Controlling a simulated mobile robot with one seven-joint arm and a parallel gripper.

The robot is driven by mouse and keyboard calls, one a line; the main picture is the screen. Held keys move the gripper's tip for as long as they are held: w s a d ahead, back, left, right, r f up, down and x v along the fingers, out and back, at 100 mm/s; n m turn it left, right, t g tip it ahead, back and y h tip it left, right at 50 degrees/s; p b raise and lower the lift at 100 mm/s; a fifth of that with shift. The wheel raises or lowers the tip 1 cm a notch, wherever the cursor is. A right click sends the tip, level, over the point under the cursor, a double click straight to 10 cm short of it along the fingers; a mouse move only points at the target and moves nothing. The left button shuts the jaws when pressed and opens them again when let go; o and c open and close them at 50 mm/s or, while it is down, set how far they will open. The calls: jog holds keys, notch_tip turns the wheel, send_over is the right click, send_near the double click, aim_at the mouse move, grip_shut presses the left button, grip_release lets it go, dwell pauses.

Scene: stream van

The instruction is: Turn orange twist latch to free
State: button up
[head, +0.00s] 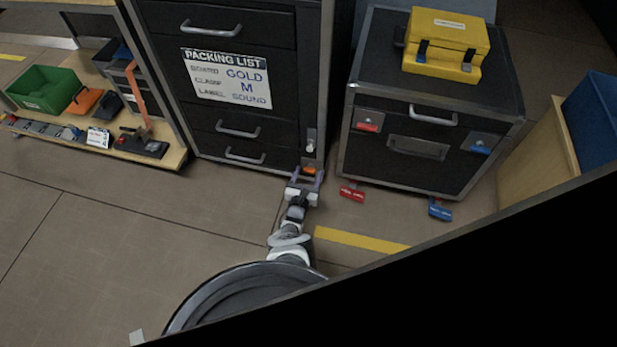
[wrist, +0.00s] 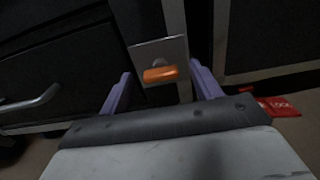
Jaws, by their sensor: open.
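The orange twist latch (head: 309,170) is on the lower right front edge of the black drawer cabinet (head: 165,75). In the wrist view the latch (wrist: 160,74) is a short orange bar on a grey metal plate (wrist: 146,53), lying nearly level with a slight tilt. My gripper (head: 307,178) is at the latch, with its two purple fingers spread apart. In the wrist view the gripper (wrist: 163,88) has one finger on each side of the latch, with visible gaps. Nothing is held. Whether the fingertips reach past the latch in depth is unclear.
A drawer handle (wrist: 32,106) sticks out left of my gripper. A red tag (head: 352,193) and a blue tag (head: 440,209) lie on the floor by the black case (head: 420,110), right of the cabinet. A low wooden shelf (head: 165,158) stands left. Floor in front is mostly clear.

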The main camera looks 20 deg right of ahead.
jog(key=shift+w+d, duration=0.3)
jog(key=shift+w, duration=0.15)
jog(key=c, duration=1)
